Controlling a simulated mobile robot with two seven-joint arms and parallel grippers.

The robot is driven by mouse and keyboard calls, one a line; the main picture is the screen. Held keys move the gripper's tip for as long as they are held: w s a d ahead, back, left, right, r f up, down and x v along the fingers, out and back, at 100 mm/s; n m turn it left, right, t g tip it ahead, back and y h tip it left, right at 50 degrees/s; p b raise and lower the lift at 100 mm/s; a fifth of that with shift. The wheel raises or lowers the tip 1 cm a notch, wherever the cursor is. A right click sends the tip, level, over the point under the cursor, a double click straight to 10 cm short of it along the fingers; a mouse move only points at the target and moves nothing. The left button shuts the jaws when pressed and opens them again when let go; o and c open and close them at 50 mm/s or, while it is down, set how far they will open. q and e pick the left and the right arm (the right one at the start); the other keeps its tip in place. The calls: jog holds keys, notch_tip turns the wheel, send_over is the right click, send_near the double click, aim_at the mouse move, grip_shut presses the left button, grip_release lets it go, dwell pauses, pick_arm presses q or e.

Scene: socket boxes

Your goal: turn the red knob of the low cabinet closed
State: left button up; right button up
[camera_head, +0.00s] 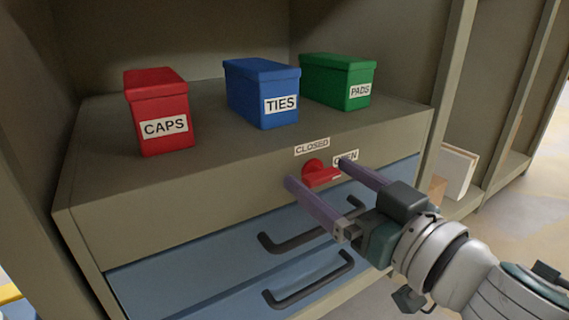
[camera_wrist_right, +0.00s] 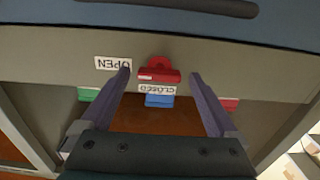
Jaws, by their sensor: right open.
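The red knob (camera_head: 318,174) is on the front of the low cabinet (camera_head: 215,190), above the blue drawers. A CLOSED label (camera_head: 312,147) is above it and an OPEN label (camera_head: 346,157) is to its right. The knob's bar lies roughly sideways, towards the OPEN side. My right gripper (camera_head: 317,171) is open, with one finger on each side of the knob in the head view. In the upside-down right wrist view the knob (camera_wrist_right: 160,73) shows between and beyond the fingertips (camera_wrist_right: 160,73); I see no clear contact. My left gripper is not in view.
A red CAPS box (camera_head: 160,108), a blue TIES box (camera_head: 262,92) and a green PADS box (camera_head: 338,80) stand on the cabinet top. Two dark drawer handles (camera_head: 310,280) stick out below the knob. A shelf upright (camera_head: 452,90) stands to the right.

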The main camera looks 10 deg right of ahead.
jog(key=shift+d, duration=0.15)
jog(key=c, duration=1.4)
